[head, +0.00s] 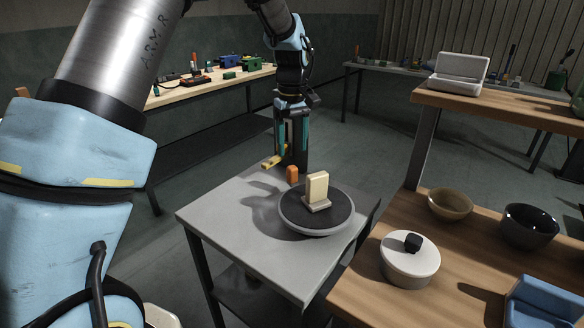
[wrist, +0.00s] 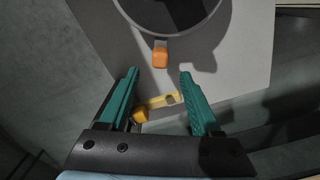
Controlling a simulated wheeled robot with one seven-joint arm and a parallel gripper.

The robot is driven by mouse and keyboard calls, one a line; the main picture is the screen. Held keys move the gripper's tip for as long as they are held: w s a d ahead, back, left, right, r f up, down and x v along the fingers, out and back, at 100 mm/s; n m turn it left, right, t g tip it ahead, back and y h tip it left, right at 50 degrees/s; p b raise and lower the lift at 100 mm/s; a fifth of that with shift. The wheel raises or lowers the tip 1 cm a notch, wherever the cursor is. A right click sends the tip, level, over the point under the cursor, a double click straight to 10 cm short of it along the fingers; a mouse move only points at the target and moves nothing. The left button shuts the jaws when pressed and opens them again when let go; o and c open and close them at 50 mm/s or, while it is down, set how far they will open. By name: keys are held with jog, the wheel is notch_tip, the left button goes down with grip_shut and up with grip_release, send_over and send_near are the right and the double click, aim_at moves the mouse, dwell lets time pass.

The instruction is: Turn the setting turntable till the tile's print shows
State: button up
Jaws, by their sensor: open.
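The setting turntable (head: 287,222) is a round dark disc with a pale rim on a grey table. A cream tile (head: 318,186) stands upright in a small grey holder (head: 319,206) on it. The tile face toward the head camera looks plain, with no print visible. An orange knob (head: 292,175) sits at the turntable's far edge; in the wrist view the knob (wrist: 160,58) joins the turntable (wrist: 209,25) by a short stub. My gripper (head: 293,150) is open and empty, pointing down above the table's far edge. In the wrist view the knob lies just beyond my fingertips (wrist: 159,74), between their lines.
A yellow bar (head: 273,162) with an orange end is at the grey table's (head: 233,222) far edge. A wooden table at right holds a white lidded pot (head: 408,266), a tan bowl (head: 450,204), a dark bowl (head: 528,228) and a blue tray (head: 545,305). The grey table's left part is clear.

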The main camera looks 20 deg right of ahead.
aim_at(292, 167)
notch_tip(292, 167, down, 8)
jog(key=shift+r+p, duration=0.1)
jog(key=shift+p, duration=0.65)
grip_shut()
dwell(1.0)
